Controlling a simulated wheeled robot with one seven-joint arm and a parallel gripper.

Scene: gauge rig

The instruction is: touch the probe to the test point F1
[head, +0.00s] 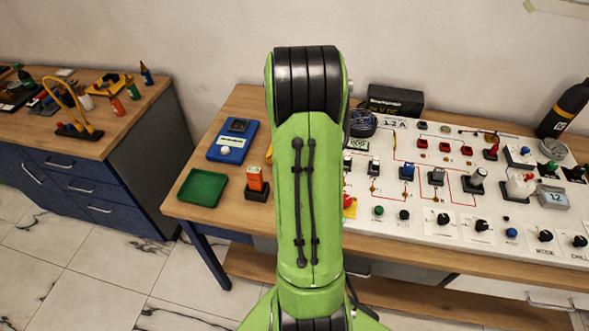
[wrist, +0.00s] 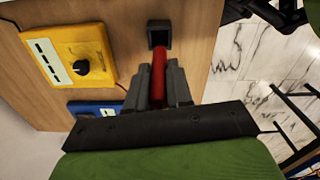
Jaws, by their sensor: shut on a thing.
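My gripper (wrist: 158,88) is shut on a red probe (wrist: 158,72) in the wrist view. The probe lies between the two grey fingers, with its far end at or just above a small black square holder (wrist: 158,32). I cannot tell whether the probe's tip is still inside the holder. In the head view my green arm hides the gripper and the probe. The white test panel (head: 420,228) stands right of my arm, with red traces and small points on it. The label F1 is not readable, so I cannot tell which point it is.
A yellow box with a black knob (wrist: 75,55) and a blue box (wrist: 95,108) lie left of the gripper. The head view shows a green tray (head: 202,187), a blue meter (head: 232,140) and an orange item in a black stand (head: 256,182) on the wooden bench (head: 195,165).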

